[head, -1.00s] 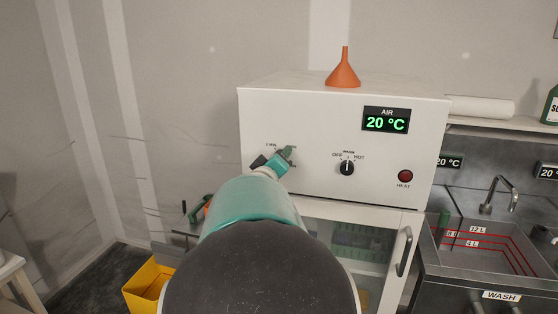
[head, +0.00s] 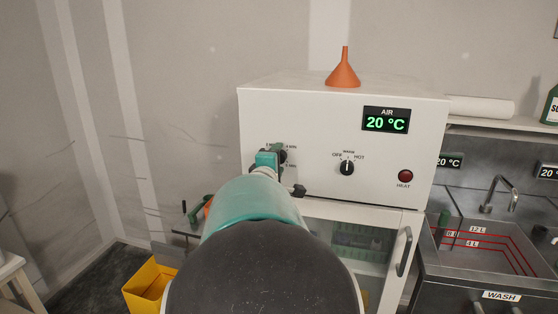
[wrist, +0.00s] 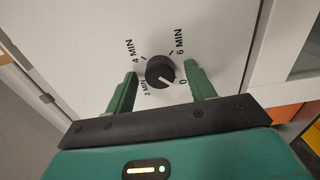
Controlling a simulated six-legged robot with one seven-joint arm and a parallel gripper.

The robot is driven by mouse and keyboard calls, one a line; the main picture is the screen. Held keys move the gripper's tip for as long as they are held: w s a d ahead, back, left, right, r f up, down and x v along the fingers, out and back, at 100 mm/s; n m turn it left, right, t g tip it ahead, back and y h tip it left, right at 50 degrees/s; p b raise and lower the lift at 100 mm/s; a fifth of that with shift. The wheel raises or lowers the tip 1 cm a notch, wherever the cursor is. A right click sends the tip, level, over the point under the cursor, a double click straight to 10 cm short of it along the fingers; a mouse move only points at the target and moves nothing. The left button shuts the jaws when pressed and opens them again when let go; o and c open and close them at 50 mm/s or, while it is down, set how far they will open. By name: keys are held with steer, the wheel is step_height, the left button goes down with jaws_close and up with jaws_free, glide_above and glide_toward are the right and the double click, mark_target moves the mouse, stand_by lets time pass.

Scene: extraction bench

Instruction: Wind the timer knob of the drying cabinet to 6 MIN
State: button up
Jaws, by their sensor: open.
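The timer knob (wrist: 160,72) is a round black dial on the white front of the drying cabinet (head: 320,185). Labels 0, 2 MIN, 4 MIN and 6 MIN stand around it. Its white line points to the lower right in the wrist view, close to the 0. My gripper (wrist: 160,75) is open, with one green finger on each side of the knob. Gaps show between the fingers and the knob, so it is not clamped. In the head view my gripper (head: 276,168) is in front of the panel's left part and hides most of the knob.
The panel also carries an OFF/WARM/HOT selector (head: 347,168), a red HEAT lamp (head: 405,176) and an AIR display (head: 386,120) reading 20 °C. An orange funnel (head: 343,70) stands on top. A sink (head: 485,245) is at right, a yellow bin (head: 148,285) at lower left.

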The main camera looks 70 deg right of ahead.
steer(key=c, duration=1)
steer(key=m, duration=3.2)
steer(key=o, duration=1)
